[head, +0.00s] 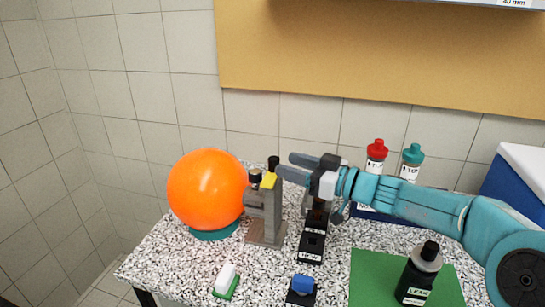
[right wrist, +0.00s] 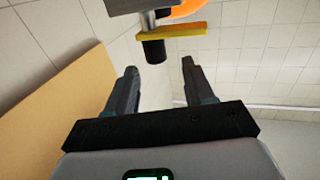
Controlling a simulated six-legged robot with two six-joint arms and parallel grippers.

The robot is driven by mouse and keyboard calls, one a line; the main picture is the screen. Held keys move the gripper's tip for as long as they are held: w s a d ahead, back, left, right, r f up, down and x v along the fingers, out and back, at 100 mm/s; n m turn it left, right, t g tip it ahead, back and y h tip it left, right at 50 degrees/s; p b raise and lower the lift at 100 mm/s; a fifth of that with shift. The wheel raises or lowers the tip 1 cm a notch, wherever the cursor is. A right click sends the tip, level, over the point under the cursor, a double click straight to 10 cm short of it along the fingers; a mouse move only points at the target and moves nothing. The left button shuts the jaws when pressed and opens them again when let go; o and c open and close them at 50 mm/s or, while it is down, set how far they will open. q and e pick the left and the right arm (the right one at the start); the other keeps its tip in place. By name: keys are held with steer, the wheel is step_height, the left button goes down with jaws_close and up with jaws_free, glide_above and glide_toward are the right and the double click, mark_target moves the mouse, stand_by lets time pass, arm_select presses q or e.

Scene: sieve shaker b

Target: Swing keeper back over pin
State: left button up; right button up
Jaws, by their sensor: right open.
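The keeper looks like a yellow bar (head: 268,181) at the top of a grey upright stand (head: 269,213). In the right wrist view the yellow bar (right wrist: 178,30) crosses a metal shaft with a black knob (right wrist: 154,51) on its end. I cannot tell which part is the pin, or whether the bar sits over it. My right gripper (head: 284,165) is open and empty, its fingers pointing left close to the top of the stand. In the right wrist view the knob lies ahead of the open fingertips (right wrist: 159,67), apart from them. My left gripper is not in view.
A large orange ball (head: 206,190) rests on a teal base left of the stand. Black labelled blocks (head: 312,247) stand right of it. A black bottle (head: 419,273) is on a green mat (head: 370,275). Red-capped (head: 376,157) and teal-capped (head: 411,161) bottles stand behind my right arm.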

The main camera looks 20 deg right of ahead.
mark_target(274, 158)
steer(key=x, duration=0.4)
steer(key=shift+w+a+f, duration=0.1)
steer(key=shift+w, duration=0.25)
steer(key=shift+a, duration=0.3)
steer(key=shift+w+d+f, duration=0.15)
steer(key=shift+w, duration=0.45)
steer(key=shift+s, duration=0.35)
steer(key=c, duration=0.6)
steer(key=shift+w, duration=0.1)
steer(key=c, duration=0.3)
steer(key=shift+c, duration=0.2)
